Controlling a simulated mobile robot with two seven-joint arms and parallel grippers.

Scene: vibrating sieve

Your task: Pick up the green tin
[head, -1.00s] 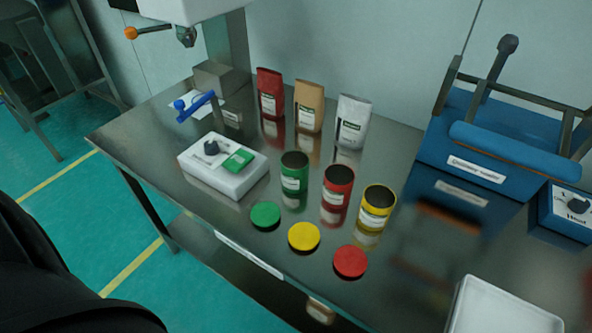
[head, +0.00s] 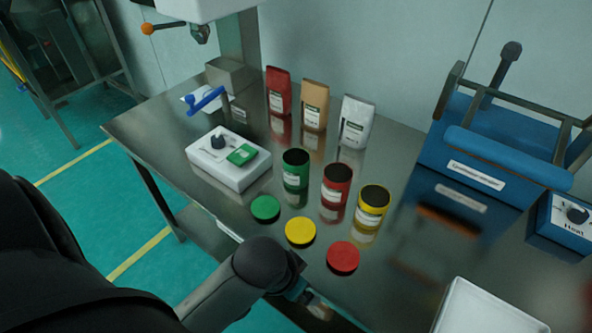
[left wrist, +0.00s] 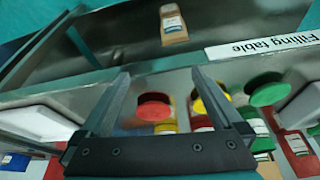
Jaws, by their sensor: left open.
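The green tin (head: 295,169) stands upright and open-topped on the steel table, left of the red tin (head: 336,185) and the yellow tin (head: 373,206). Its green lid (head: 265,208) lies on the table in front of it. My left gripper (head: 300,292) is at the table's front edge, nearer than the lids and apart from the green tin; its fingers are small and dark there. In the left wrist view the gripper (left wrist: 163,75) is open with nothing held. There the green tin (left wrist: 259,128) is partly visible at the right, beyond the green lid (left wrist: 268,90). My right gripper is not in view.
A yellow lid (head: 300,232) and a red lid (head: 343,257) lie in front of the tins. A white scale (head: 228,165) stands left of the green tin. Several bags, including a red one (head: 279,91), stand behind. A blue machine (head: 470,160) is at the right.

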